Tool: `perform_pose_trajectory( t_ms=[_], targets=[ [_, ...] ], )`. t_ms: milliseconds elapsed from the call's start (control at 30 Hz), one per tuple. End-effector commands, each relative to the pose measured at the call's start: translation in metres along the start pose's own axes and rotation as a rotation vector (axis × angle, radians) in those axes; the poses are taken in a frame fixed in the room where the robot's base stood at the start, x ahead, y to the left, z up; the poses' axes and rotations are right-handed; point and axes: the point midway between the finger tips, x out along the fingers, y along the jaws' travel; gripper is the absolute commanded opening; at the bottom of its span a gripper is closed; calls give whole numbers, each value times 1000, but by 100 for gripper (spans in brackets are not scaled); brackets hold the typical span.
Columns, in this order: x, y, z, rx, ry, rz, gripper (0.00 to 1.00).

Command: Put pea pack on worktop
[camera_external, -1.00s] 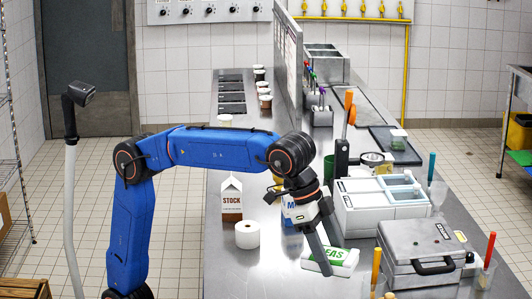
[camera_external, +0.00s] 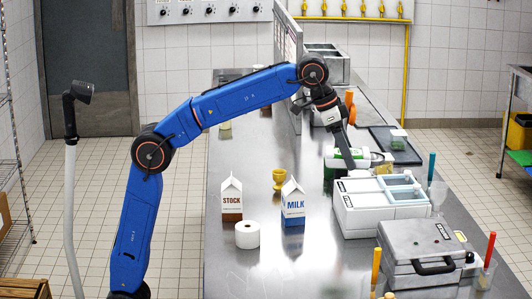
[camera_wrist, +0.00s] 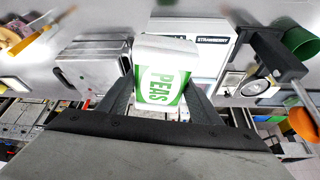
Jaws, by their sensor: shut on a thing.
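The pea pack (camera_wrist: 161,82), white and green with "PEAS" on it, sits between the two fingers of my gripper (camera_wrist: 152,100) in the wrist view. In the external view my gripper (camera_external: 347,160) is shut on the pea pack (camera_external: 335,158) and holds it up behind the white topping box. The pack is partly hidden there by the finger and the green holder. The steel worktop (camera_external: 300,265) runs below, with a wide bare stretch at its front.
A milk carton (camera_external: 292,206), stock carton (camera_external: 231,200), white roll (camera_external: 247,235) and yellow egg cup (camera_external: 279,179) stand on the worktop's left. The white topping box (camera_external: 375,222) and a grey appliance (camera_external: 420,252) stand right. An upright panel (camera_external: 291,50) rises behind.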

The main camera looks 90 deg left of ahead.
Motion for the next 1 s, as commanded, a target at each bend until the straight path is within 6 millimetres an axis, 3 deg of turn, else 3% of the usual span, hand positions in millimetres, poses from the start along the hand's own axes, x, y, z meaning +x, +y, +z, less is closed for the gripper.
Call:
perform_pose_trajectory(
  t_ms=[100, 600, 1000],
  targets=[
    [-14, -44, 2, -42, 2, -18, 27],
    [-62, -207, 39, -174, 0, -79, 27],
    [-69, -324, 93, -225, -4, -102, 27]
  ],
)
